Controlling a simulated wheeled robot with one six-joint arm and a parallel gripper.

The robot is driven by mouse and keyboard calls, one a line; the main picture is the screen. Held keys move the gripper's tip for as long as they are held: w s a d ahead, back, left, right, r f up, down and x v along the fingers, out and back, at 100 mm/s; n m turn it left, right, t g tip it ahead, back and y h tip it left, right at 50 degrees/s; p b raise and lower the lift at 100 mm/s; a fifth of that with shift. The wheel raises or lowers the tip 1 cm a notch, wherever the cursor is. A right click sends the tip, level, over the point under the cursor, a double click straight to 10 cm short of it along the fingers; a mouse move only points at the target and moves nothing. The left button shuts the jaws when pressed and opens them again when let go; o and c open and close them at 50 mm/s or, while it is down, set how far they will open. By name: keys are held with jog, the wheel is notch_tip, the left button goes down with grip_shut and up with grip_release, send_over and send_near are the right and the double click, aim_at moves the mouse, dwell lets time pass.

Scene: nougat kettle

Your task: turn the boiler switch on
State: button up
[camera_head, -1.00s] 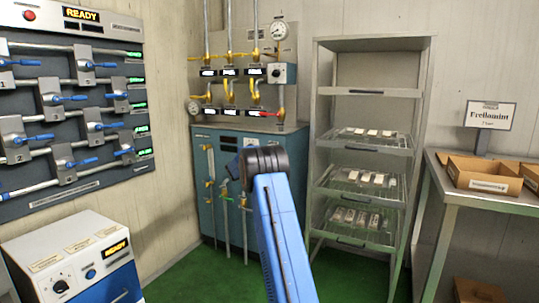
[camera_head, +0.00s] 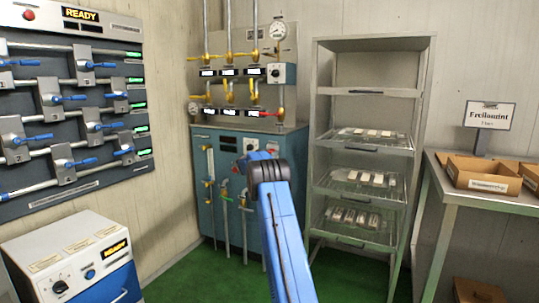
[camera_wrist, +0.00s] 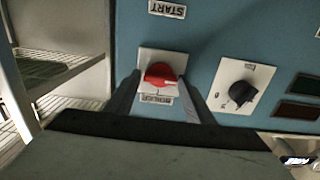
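The teal boiler cabinet (camera_head: 230,205) stands at the back, with small controls on its upper front. A red rotary switch (camera_wrist: 163,76) on a white plate sits near the middle of the wrist view, with a small upside-down label at it that I cannot read. It shows as a red spot in the head view (camera_head: 272,147). My gripper (camera_wrist: 161,82) is open, its two dark fingers on either side of the red switch. I cannot tell whether they touch it. In the head view my arm hides the gripper.
A black rotary knob (camera_wrist: 241,96) on its own white plate is close beside the red switch. An upside-down START label (camera_wrist: 168,9) shows at the top of the wrist view. A metal rack (camera_head: 318,150) stands to the right of the cabinet. Green floor is clear in front.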

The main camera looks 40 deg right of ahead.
jog(key=c, duration=0.6)
jog(key=shift+c, duration=0.2)
jog(key=shift+m, duration=0.3)
jog(key=shift+s+d+f+m, duration=0.1)
jog(key=shift+f+m, duration=0.05)
jog(key=shift+m, duration=2.7)
jog(key=shift+s+a+f+m, duration=0.1)
jog(key=shift+m, duration=2.8)
jog(key=shift+d+f+m, duration=0.1)
jog(key=shift+f+m, duration=0.05)
jog(key=shift+m, duration=2.7)
jog(key=o, duration=1.1)
jog(key=shift+c, duration=0.2)
